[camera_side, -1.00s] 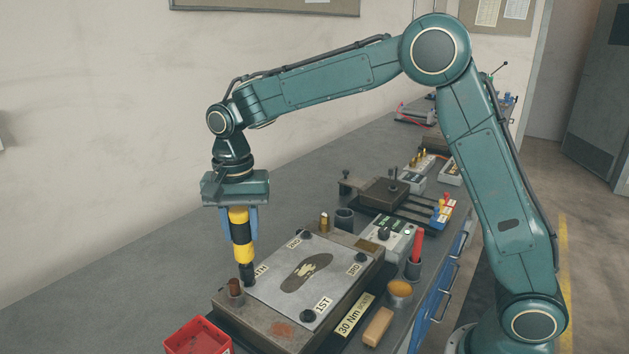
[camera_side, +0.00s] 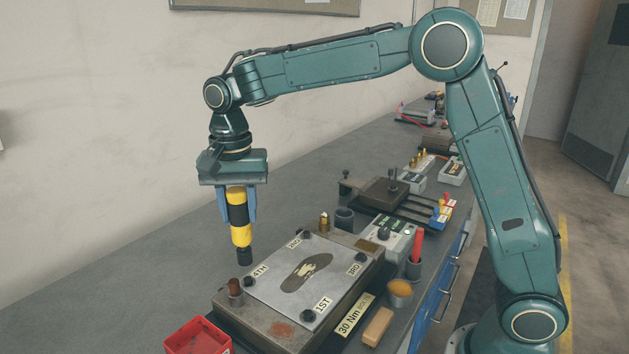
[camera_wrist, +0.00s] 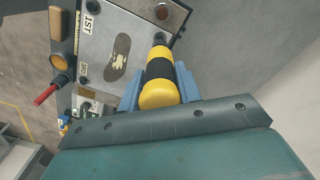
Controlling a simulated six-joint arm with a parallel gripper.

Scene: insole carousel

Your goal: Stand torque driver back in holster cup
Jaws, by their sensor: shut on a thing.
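The torque driver (camera_side: 239,213), yellow with black bands and a dark tip, hangs upright in my gripper (camera_side: 238,204). Its blue fingers are shut on the driver's upper body. In the wrist view the driver (camera_wrist: 160,75) sits between the blue fingers (camera_wrist: 158,88). Its tip is just above the plate's 4TH corner in the side view, apart from the bolt there. A dark round cup (camera_side: 344,219) stands behind the plate, right of the driver, and looks empty; it seems to be the holster cup. The cup does not show clearly in the wrist view.
The metal plate (camera_side: 272,266) with an insole shape and corner bolts lies on a thick block. Bench left of the driver is clear.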

